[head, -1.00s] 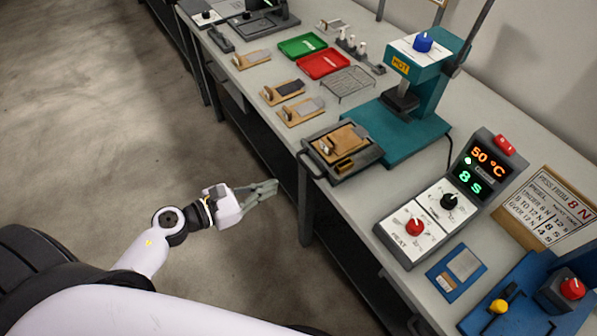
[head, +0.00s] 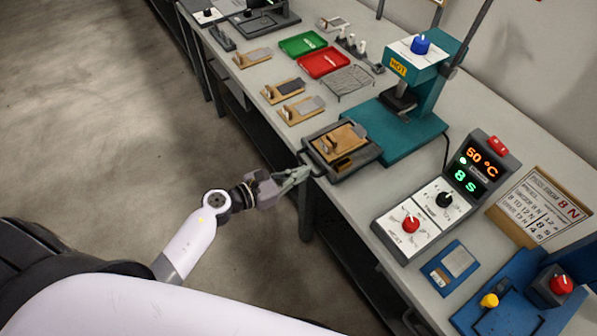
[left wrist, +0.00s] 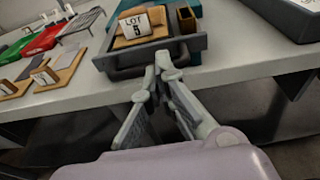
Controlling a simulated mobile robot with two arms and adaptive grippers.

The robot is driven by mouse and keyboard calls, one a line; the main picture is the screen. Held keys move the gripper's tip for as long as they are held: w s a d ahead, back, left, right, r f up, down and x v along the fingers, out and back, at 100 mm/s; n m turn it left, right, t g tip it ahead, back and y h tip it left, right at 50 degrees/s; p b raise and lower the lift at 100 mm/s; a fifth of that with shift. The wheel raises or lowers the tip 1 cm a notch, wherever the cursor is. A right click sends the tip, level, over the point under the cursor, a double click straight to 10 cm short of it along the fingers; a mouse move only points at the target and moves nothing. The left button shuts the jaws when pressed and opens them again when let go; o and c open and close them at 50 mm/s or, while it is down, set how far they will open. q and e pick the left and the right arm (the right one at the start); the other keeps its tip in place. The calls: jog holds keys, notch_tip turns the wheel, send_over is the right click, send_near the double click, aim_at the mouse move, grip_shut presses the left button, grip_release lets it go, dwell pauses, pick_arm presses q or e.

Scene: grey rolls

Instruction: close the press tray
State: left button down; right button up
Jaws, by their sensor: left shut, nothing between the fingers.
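The press tray (head: 368,158) is a dark grey drawer pulled out from the teal press (head: 421,128) toward the table's front edge. It holds a wooden block (head: 340,141) and a small brown box; in the left wrist view the block bears a "LOT 5" card (left wrist: 135,27). My left gripper (head: 306,171) is shut and empty, its fingertips just in front of the tray's front handle. In the left wrist view the tray handle (left wrist: 139,71) lies just beyond the fingertips (left wrist: 163,62); I cannot tell whether they touch. My right gripper is not in view.
Floor in front of the table is clear.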

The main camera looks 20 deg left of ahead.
aim_at(351, 144)
pick_arm(q)
jog(key=r+x, duration=0.1)
jog(key=x, duration=0.4)
jog(key=r+b+x, duration=0.1)
jog(key=x, duration=0.5)
jog(key=r+x, duration=0.1)
jog(key=x, duration=0.5)
jog(key=shift+w+d+r, duration=0.2)
jog(key=shift+d+r, duration=0.1)
jog(key=shift+r, duration=0.15)
jog(key=shift+w+d+r, duration=0.1)
